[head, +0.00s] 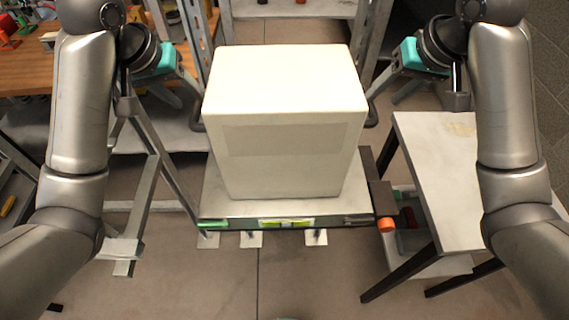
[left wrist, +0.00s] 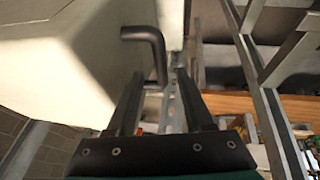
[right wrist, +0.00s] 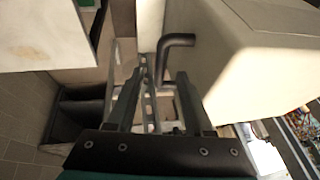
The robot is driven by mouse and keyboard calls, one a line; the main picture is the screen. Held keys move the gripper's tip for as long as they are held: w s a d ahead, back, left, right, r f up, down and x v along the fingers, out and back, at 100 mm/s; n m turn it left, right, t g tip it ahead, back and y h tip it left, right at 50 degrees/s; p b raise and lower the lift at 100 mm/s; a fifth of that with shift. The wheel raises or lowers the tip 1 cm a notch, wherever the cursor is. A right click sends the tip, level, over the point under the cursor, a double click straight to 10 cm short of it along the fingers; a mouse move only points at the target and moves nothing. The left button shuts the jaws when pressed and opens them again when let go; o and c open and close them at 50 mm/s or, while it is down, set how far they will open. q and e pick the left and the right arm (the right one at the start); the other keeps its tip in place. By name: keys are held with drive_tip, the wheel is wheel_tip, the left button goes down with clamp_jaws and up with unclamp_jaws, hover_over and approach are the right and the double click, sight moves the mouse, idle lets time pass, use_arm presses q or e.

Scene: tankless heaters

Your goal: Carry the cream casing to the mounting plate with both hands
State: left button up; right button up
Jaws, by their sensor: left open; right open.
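The cream casing (head: 285,110) is a large box standing upright on a grey stand (head: 215,207). Dark bent handles stick out from its two sides; one shows in the left wrist view (left wrist: 155,45) and the other in the right wrist view (right wrist: 172,42). My left gripper (left wrist: 160,76) is open at the casing's left side, with the handle's bar appearing between its fingers. My right gripper (right wrist: 158,76) is open at the right side, with that handle likewise between its fingers. I cannot make out the mounting plate for certain.
A pale-topped table (head: 435,165) stands close on the right. A wooden workbench (head: 50,72) with tools is at the back left. Metal uprights (head: 192,35) rise behind the casing. The floor (head: 300,280) in front of the stand is clear.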

drive_tip(key=shift+v, duration=1.35)
